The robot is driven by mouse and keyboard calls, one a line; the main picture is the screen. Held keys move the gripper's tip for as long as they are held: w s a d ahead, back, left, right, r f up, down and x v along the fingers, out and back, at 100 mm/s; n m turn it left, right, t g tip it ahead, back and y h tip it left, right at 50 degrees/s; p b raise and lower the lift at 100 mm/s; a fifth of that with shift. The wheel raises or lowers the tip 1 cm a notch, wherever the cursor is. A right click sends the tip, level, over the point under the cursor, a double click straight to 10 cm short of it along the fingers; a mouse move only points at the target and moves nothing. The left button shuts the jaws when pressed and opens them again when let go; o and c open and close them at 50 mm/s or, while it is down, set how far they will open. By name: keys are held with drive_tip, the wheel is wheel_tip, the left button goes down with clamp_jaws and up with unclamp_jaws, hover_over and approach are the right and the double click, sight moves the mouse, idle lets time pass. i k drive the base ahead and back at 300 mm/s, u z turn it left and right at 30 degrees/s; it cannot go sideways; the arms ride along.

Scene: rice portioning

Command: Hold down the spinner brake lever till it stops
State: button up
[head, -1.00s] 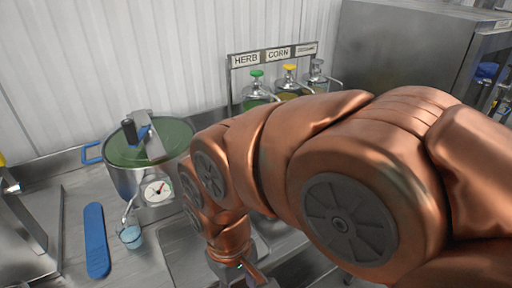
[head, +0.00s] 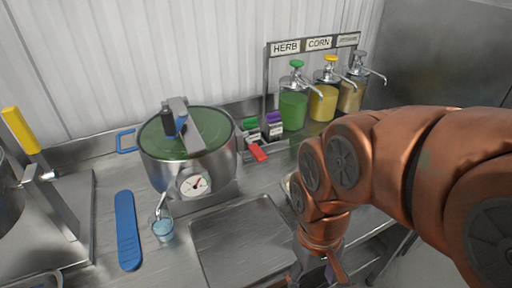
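The spinner (head: 190,158) is a steel pot with a green see-through lid, left of centre in the head view. A bar with a dark knob and a blue part crosses its lid. A dial gauge (head: 195,184) and a spout are on its front. A red lever-like piece (head: 258,152) sticks out at the pot's right side; I cannot tell for sure that it is the brake lever. My gripper (head: 320,272) is low in the view, right of the tray and well away from the spinner. Its fingers look apart and empty, with the tips near the bottom edge.
A small cup (head: 163,230) of bluish liquid stands under the spout. A blue paddle (head: 127,230) lies to the left. An empty metal tray (head: 243,240) lies in front. Pump bottles (head: 293,108) and small capped containers stand behind. A yellow handle (head: 20,130) rises at far left.

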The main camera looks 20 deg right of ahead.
sight(257, 153)
drive_tip(key=z, duration=0.2)
drive_tip(key=k, duration=0.7)
drive_tip(key=u, duration=1.15)
drive_tip(key=i, duration=0.5)
